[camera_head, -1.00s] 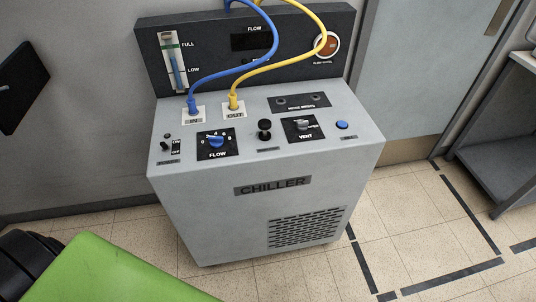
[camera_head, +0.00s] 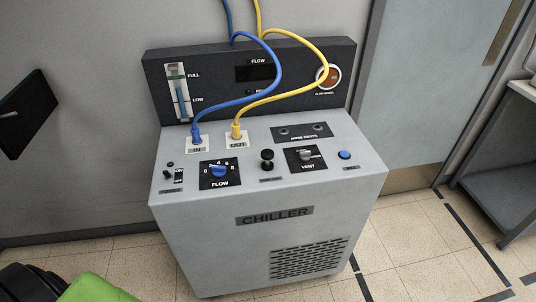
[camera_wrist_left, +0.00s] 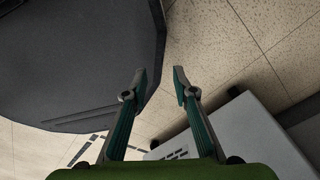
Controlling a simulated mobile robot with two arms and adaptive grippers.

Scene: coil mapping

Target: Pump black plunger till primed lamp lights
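The black plunger (camera_head: 267,160) stands upright on the top of the grey chiller (camera_head: 345,205), between the blue flow knob (camera_head: 219,171) and the vent knob (camera_head: 305,155). A dark flow display (camera_head: 262,73) is on the back panel; a small lamp (camera_head: 249,92) under it looks dark, its label partly covered by the blue hose. My left gripper (camera_wrist_left: 159,75) is open and empty in the left wrist view, with floor behind its fingertips. In the head view only part of my green arm (camera_head: 95,290) shows at bottom left. My right gripper is not in view.
Blue (camera_head: 278,75) and yellow (camera_head: 322,62) hoses loop from the ports marked IN and OUT up across the back panel. A blue button (camera_head: 344,155) and small switches (camera_head: 178,175) sit on the top. A door (camera_head: 425,90) and a grey shelf (camera_head: 508,165) stand at right.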

